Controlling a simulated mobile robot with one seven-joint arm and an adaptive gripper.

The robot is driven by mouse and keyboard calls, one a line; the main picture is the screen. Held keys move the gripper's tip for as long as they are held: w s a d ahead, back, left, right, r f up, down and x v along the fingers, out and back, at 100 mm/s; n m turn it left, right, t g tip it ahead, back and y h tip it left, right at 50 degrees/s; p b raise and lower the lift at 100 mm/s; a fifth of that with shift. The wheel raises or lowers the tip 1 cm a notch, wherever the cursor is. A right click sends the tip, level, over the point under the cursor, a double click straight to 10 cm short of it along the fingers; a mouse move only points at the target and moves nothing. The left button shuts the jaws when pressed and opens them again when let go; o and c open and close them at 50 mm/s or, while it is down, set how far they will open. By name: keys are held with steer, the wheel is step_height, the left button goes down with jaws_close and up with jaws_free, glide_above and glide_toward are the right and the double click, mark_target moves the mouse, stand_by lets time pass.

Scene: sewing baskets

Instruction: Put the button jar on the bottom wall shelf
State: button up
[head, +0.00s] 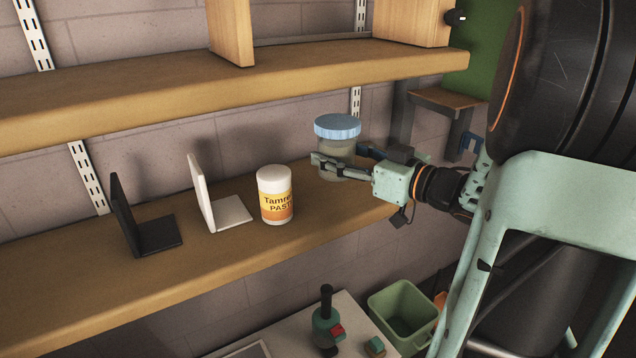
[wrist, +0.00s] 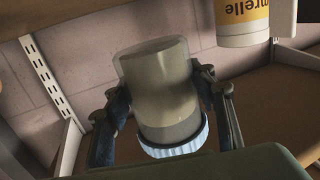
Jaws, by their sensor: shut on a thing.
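The button jar (head: 335,148), a clear, greyish jar with a ribbed light-blue lid, is between the fingers of my gripper (head: 342,168) at the right part of the lower wall shelf (head: 70,285). My gripper is shut on the jar's side, below the lid. In the head view the jar looks upright; its base is partly behind the fingers, so I cannot tell whether it touches the shelf. In the wrist view the jar (wrist: 160,90) appears inverted, lid toward the picture's bottom, with one finger on each side.
A white tub with a yellow label (head: 275,195) stands left of the jar. A white bookend (head: 228,213) and a black bookend (head: 150,235) stand farther left. The upper shelf (head: 130,95) hangs above. A green bin (head: 405,315) and a bench (head: 345,310) are below.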

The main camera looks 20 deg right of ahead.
steer(key=w+f, duration=0.1)
steer(key=w+a+f, duration=0.1)
steer(key=f, duration=0.1)
steer(key=shift+w+a+b, duration=0.1)
steer(key=shift+a+b, duration=0.05)
steer(key=shift+b, duration=0.15)
steer(key=f, duration=0.2)
steer(key=f+b, duration=0.1)
steer(key=f, duration=0.1)
steer(key=shift+w+a, duration=0.15)
steer(key=shift+w, duration=0.15)
steer(key=shift+r, duration=0.1)
steer(key=o, duration=1)
steer(key=shift+f, duration=0.2)
steer(key=o, duration=0.4)
steer(key=shift+o, duration=0.2)
steer(key=shift+r, duration=0.3)
steer(key=p+v, duration=0.1)
steer(key=v, duration=1.1)
